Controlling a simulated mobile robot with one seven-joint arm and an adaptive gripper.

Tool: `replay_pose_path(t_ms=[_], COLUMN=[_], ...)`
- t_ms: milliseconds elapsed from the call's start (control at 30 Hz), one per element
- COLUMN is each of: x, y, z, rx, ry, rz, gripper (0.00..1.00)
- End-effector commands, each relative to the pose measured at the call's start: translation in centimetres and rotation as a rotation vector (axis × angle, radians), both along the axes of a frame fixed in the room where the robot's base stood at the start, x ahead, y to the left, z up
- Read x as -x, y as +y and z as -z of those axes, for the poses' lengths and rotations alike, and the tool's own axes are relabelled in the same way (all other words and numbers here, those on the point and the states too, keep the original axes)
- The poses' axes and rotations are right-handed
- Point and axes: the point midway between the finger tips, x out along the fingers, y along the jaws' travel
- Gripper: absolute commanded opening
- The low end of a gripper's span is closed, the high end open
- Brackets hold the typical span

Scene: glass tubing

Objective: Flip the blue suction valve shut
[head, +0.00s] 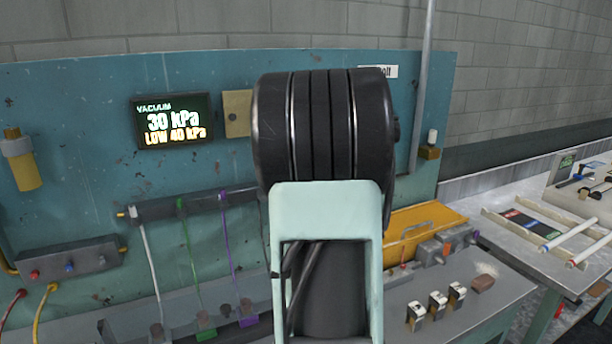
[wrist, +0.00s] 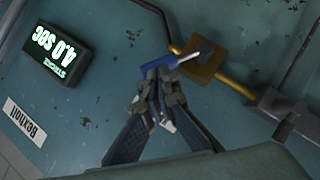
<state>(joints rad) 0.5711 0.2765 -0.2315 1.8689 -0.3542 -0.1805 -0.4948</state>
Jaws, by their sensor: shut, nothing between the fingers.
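In the wrist view a blue piece (wrist: 152,82) lies right at my fingertips, with a pale, thin bar (wrist: 184,59) pointing up and right from it. The bar passes in front of a brass-coloured block (wrist: 207,62). I take the blue piece to be the suction valve's handle. My gripper (wrist: 160,92) is shut, with nothing held between its fingers. Its tips overlap the blue piece in the picture; whether they touch it I cannot tell. In the head view my own arm hides the gripper and the blue handle.
A teal panel (head: 85,90) carries a vacuum display (head: 172,121) reading 30 kPa, LOW 40 kPa. The wrist view shows a stroke display (wrist: 52,55), a Bexholt label (wrist: 24,122) and a brass pipe (wrist: 238,88) beside the block. A bench with glass tubes (head: 571,234) stands at right.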

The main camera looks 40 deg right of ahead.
Motion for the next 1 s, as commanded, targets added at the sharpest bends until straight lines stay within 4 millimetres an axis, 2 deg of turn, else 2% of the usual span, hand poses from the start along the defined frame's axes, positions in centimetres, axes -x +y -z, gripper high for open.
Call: replay_pose_path(t_ms=[467,1000], x=[0.1,0.9], y=[-0.7,-3.1], z=[0.4,2.7], rx=[-0.033,-0.031], ry=[-0.01,-0.01], rz=[-0.001,-0.001], gripper=[0.0,0.0])
